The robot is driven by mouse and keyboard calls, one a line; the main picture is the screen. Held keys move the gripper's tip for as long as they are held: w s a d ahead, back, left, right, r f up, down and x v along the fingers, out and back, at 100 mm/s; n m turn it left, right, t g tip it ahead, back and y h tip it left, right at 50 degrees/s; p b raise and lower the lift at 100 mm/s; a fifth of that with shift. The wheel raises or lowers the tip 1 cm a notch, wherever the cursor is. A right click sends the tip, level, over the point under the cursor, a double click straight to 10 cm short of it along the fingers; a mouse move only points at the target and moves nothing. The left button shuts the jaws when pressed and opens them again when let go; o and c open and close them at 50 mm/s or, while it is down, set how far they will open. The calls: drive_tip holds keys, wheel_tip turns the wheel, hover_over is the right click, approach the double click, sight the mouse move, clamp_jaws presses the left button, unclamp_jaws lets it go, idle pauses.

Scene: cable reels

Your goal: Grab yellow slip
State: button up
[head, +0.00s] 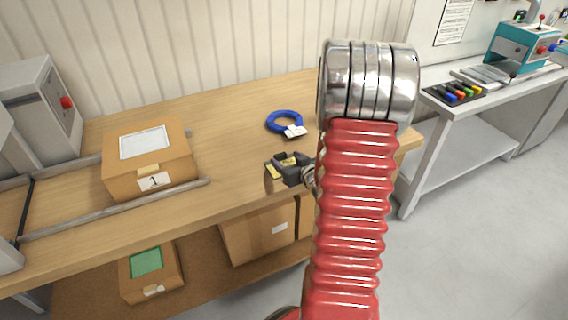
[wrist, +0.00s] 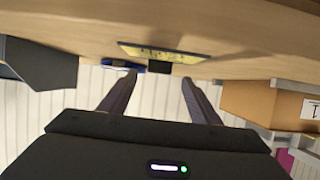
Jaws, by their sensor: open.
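The yellow slip (wrist: 160,52) lies in the upper middle of the wrist view, flat-looking, with dark marks on it and a small dark block beside it. It is just beyond my gripper (wrist: 158,78), whose two dark fingers are apart, with nothing held between them. In the head view my gripper (head: 288,169) is over the front part of the bench, partly behind my arm. A yellow patch (head: 273,171) shows at its left side, probably the slip. Whether the fingers touch the slip cannot be told.
A blue cable coil (head: 285,121) with a white tag lies behind my gripper on the wooden bench (head: 235,150). A cardboard box (head: 118,178) marked 1 stands left, beside a metal rail (head: 120,208). More boxes sit below. Bare bench lies between box and gripper.

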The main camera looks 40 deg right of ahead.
sight(281, 155)
drive_tip(key=shift+x, duration=2.6)
drive_tip(key=shift+c, duration=0.6)
drive_tip(key=c, duration=1)
drive_tip(key=shift+r, duration=0.1)
drive_tip(key=shift+c, duration=0.2)
wheel_tip(281, 155, up, 10)
drive_tip(key=shift+d, duration=0.1)
